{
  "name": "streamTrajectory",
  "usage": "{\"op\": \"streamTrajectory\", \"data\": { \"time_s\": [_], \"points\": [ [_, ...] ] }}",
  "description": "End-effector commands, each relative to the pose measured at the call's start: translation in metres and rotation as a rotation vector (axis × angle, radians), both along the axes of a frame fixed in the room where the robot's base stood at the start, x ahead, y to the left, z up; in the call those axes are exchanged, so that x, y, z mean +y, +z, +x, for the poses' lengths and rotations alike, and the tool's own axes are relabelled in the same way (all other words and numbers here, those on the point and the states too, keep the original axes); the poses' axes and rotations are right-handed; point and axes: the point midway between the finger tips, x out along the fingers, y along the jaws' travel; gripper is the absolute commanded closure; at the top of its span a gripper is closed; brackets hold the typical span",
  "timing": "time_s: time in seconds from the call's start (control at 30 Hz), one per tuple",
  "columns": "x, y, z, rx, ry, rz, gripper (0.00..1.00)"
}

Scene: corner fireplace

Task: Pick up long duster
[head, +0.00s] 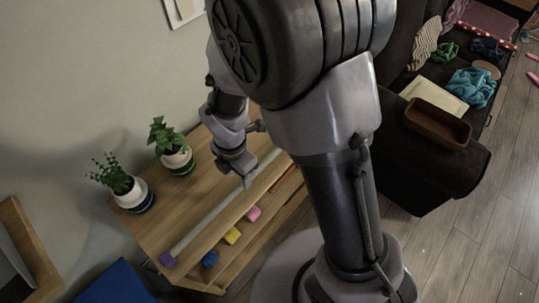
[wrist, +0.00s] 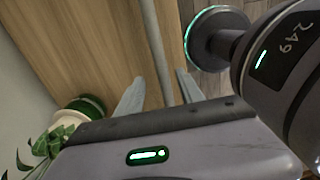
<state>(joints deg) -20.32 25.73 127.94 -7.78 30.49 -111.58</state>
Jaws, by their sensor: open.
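The long duster (head: 208,221) is a thin grey pole with a purple end (head: 167,259). It lies lengthwise along the wooden cabinet top; its far end passes behind my arm. In the wrist view the pole (wrist: 154,45) runs between the two fingers of my gripper (wrist: 158,90), one finger on each side. My gripper is open and points down at the pole, around its middle part in the head view (head: 246,182). I cannot tell whether the fingers touch it.
Two potted plants (head: 177,160) (head: 134,194) stand on the cabinet (head: 150,225) near the wall. Pink (head: 253,213), yellow (head: 232,236) and blue (head: 210,259) blocks sit along its front side. A dark sofa (head: 430,165) with a brown tray (head: 436,122) is at right, with bare floor in front.

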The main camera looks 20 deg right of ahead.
Motion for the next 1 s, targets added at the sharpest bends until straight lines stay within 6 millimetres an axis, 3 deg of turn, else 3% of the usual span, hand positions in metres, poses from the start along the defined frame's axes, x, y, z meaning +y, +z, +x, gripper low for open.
{"op": "streamTrajectory", "data": {
  "time_s": [0.13,0.3,0.53,0.77,1.0],
  "points": [
    [-0.004,-0.017,0.000,0.001,-0.002,-0.001,0.55],
    [-0.009,-0.052,0.001,0.002,-0.001,0.000,0.55],
    [-0.009,-0.053,0.001,0.000,-0.002,0.000,0.55],
    [-0.009,-0.053,0.001,0.000,-0.002,0.000,1.00],
    [-0.008,-0.053,0.001,0.000,-0.002,0.000,1.00]
  ]
}}
